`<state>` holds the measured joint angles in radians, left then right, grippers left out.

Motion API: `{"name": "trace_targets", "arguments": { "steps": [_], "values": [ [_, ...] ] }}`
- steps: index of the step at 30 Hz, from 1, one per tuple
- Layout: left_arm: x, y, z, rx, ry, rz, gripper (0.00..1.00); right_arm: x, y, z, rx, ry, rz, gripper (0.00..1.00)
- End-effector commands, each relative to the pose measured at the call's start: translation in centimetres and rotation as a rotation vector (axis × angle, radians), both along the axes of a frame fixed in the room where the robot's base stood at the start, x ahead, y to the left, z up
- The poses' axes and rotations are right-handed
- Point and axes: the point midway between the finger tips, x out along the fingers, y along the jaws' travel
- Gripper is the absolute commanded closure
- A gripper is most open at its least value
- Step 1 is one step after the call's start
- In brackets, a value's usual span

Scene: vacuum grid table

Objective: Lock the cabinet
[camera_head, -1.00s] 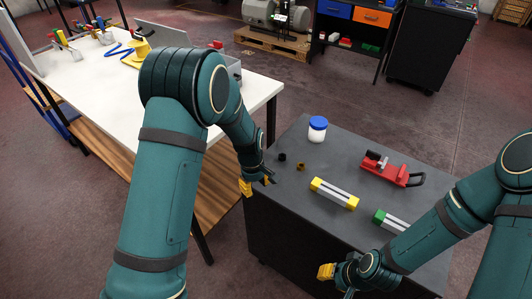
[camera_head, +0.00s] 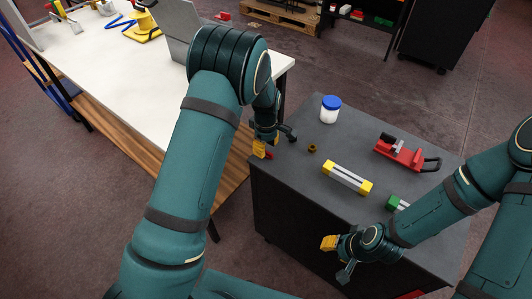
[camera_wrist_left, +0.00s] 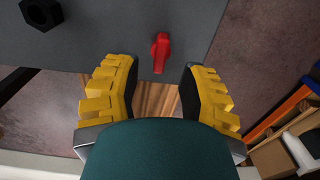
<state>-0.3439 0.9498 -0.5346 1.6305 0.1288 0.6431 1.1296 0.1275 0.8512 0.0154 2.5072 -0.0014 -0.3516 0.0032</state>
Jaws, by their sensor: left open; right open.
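The dark grey cabinet (camera_head: 290,185) stands in the middle of the head view. A small red handle (camera_wrist_left: 161,50) lies at the edge of its grey top in the left wrist view, in line with the gap between my left fingers. It also shows as a red spot (camera_head: 268,155) beside my left gripper in the head view. My left gripper (camera_head: 273,144) is open at the cabinet's left corner; both yellow fingers show in the wrist view, with nothing held between them. My right gripper (camera_head: 336,258) is open and empty near the cabinet's front edge.
A black hex nut (camera_wrist_left: 41,13) shows in the wrist view. A white table (camera_head: 110,90) stands left.

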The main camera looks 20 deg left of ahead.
Motion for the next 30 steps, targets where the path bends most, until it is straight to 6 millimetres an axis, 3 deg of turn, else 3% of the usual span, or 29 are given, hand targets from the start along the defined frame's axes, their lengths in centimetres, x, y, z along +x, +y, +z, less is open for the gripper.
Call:
{"name": "trace_targets", "arguments": {
  "steps": [6, 17, 18, 21, 30],
  "values": [
    [0.0, 0.0, -2.3, 0.0, 0.0, 0.0, 0.59, 0.1, 0.0, -0.5, 0.0, -0.003, 0.0, 0.63],
    [0.0, 0.0, -2.7, 0.0, -0.001, 0.001, 0.59, 0.1, 0.0, -0.5, -0.001, -0.004, 0.0, 0.63],
    [0.0, 0.0, -2.7, 0.0, -0.001, 0.001, 0.63, 0.1, 0.0, -0.5, -0.001, -0.004, 0.0, 0.63],
    [0.0, 0.0, -2.7, 0.0, -0.001, 0.001, 0.98, 0.1, 0.0, -0.5, -0.001, -0.004, 0.0, 0.63],
    [0.0, 0.0, -2.7, 0.0, -0.001, -0.005, 1.0, 0.1, 0.0, -0.5, -0.001, -0.004, 0.0, 0.63]
  ]
}}
